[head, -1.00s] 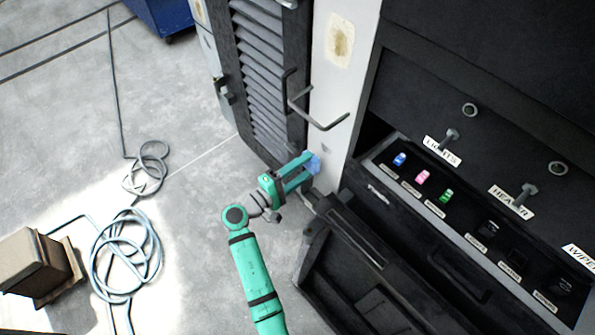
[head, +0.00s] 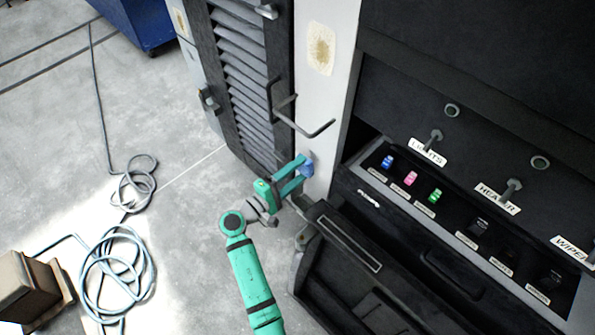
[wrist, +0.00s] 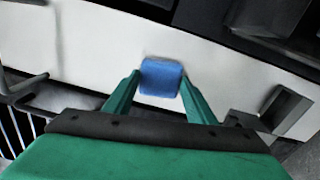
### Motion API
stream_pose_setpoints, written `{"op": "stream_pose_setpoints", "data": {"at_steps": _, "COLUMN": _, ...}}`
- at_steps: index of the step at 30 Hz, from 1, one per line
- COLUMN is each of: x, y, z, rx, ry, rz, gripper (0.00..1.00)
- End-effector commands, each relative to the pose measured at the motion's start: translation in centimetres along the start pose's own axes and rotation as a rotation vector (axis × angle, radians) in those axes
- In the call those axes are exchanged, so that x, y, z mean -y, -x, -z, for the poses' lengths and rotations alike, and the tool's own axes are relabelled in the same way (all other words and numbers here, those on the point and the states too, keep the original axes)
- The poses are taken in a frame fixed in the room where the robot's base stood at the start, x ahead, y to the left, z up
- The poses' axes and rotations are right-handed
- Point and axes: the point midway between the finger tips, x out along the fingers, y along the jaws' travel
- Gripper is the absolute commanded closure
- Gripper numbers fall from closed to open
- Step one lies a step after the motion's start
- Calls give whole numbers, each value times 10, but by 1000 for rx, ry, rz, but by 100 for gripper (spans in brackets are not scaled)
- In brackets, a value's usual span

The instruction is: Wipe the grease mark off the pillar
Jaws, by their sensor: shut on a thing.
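The pale pillar (head: 318,90) stands between the louvred door and the dark panel. A brownish, yellow-edged mark (head: 320,50) shows high on its face in the head view. My gripper (head: 303,170) is shut on a blue pad (head: 307,167) low on the pillar, well below that mark. In the wrist view the blue pad (wrist: 160,78) sits between my green fingertips, close against the white pillar face (wrist: 90,45). A faint dark smudge shows just above the pad there. I cannot tell whether the pad touches the pillar.
A bent grey handle (head: 300,122) juts out in front of the pillar above my gripper. The black louvred door (head: 245,85) is to the left. A switch panel (head: 455,215) and an open dark compartment (head: 350,285) are to the right. Coiled hoses (head: 115,265) lie on the floor.

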Motion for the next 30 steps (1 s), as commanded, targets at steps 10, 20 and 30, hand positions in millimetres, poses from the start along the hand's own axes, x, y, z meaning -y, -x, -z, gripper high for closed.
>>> {"op": "stream_pose_setpoints", "data": {"at_steps": 10, "x": 0, "y": -5, "z": 0, "rx": 1, "ry": 0, "rz": 0, "gripper": 74}}
{"op": "stream_pose_setpoints", "data": {"at_steps": 20, "x": 0, "y": -11, "z": 0, "rx": 0, "ry": 0, "rz": -1, "gripper": 74}}
{"op": "stream_pose_setpoints", "data": {"at_steps": 30, "x": 0, "y": -17, "z": 0, "rx": 1, "ry": 0, "rz": 0, "gripper": 74}}
